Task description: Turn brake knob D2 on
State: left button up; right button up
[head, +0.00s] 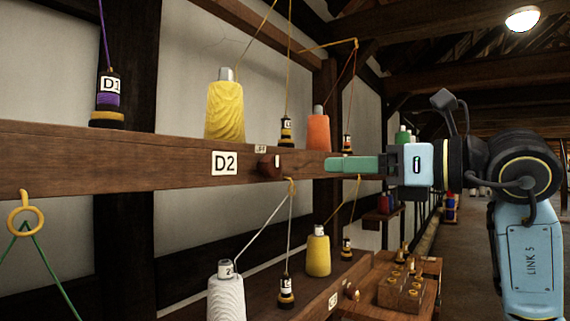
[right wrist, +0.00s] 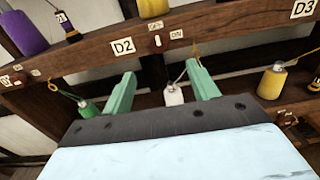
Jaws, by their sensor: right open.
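The D2 brake knob (head: 267,167) is a small dark red-brown knob on the front of the wooden beam, right of the D2 label (head: 224,163). A small OFF plate (head: 260,149) sits above it. In the right wrist view the knob's white mark (right wrist: 158,41) stands upright below the OFF plate (right wrist: 155,25), with an ON plate (right wrist: 177,34) to its right. My right gripper (head: 340,165) is open and empty, its green fingers pointing at the beam, apart from the knob. In the right wrist view its fingers (right wrist: 160,70) lie below the knob, on either side. My left gripper is out of view.
A yellow spool (head: 225,112) and an orange spool (head: 318,132) stand on the beam. Below hang threads to a white spool (head: 226,297) and another yellow spool (head: 318,255). A wooden peg block (head: 400,291) stands lower right. The aisle at right is open.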

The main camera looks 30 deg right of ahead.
aim_at(277, 166)
jog(key=p+x, duration=0.3)
jog(key=x, duration=0.8)
jog(key=shift+a+r, duration=0.15)
jog(key=shift+w+a, duration=0.15)
jog(key=shift+w, duration=0.35)
jog(key=c, duration=1)
